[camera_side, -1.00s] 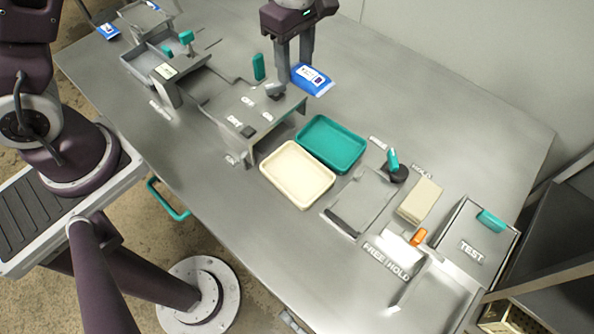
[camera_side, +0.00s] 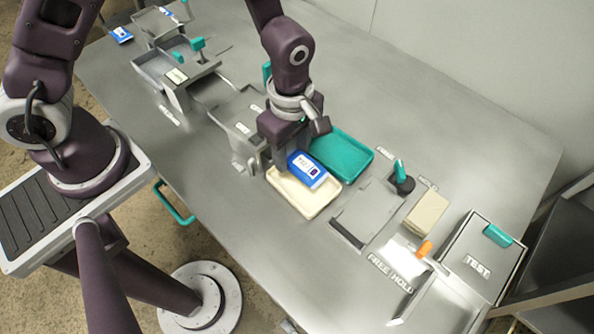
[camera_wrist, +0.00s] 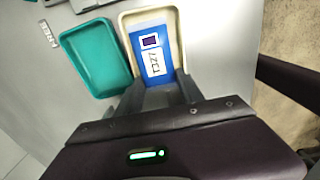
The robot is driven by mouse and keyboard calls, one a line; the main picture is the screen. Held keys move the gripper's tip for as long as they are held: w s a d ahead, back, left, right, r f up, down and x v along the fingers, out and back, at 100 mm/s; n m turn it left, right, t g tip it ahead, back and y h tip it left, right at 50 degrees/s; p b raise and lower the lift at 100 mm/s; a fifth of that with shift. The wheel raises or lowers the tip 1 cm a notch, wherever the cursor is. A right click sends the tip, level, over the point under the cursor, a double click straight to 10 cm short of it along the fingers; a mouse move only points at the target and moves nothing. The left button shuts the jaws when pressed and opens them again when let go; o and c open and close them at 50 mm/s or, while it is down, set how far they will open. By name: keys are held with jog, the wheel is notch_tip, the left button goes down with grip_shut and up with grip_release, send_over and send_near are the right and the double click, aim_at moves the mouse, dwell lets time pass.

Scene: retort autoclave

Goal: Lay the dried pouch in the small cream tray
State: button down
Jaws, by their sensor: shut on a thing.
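The blue pouch (camera_side: 308,169) with a white label is held by my gripper (camera_side: 288,160) over the small cream tray (camera_side: 301,205) in the side view. In the wrist view the pouch (camera_wrist: 153,55) shows between and beyond the fingers of my gripper (camera_wrist: 163,95), within the outline of the cream tray (camera_wrist: 177,17). My gripper is shut on the pouch's near end. I cannot tell whether the pouch touches the tray floor.
A teal tray (camera_side: 345,153) stands right beside the cream tray. To the right are a grey plate (camera_side: 366,212), a black knob with a teal handle (camera_side: 401,180), a beige block (camera_side: 427,213) and a TEST box (camera_side: 478,262). A grey stand (camera_side: 240,125) is at the left.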

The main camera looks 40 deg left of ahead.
aim_at(292, 167)
notch_tip(292, 167, down, 5)
jog(key=shift+f, duration=0.2)
jog(key=c, duration=1)
grip_release()
jog(key=shift+f, duration=0.1)
notch_tip(292, 167, up, 12)
jog(key=shift+r, duration=0.15)
jog(key=s+a+r+m+t+h, duration=0.15)
jog(key=a+r+m, duration=0.3)
jog(key=r, duration=0.55)
jog(key=s+a+r+m+t, duration=0.1)
jog(key=s+a+r+m, duration=0.1)
jog(key=s+r+m, duration=0.1)
jog(key=s+a+r+m+t+y, duration=0.1)
jog(key=s+a+r+m, duration=0.2)
jog(key=s+m, duration=0.2)
jog(key=s+a+r+m+t, duration=0.2)
jog(key=s+a+r+m, duration=0.1)
jog(key=s+m, duration=0.1)
jog(key=shift+s+r+m+y, duration=0.15)
jog(key=shift+r+m+y, duration=0.15)
jog(key=shift+m, duration=0.45)
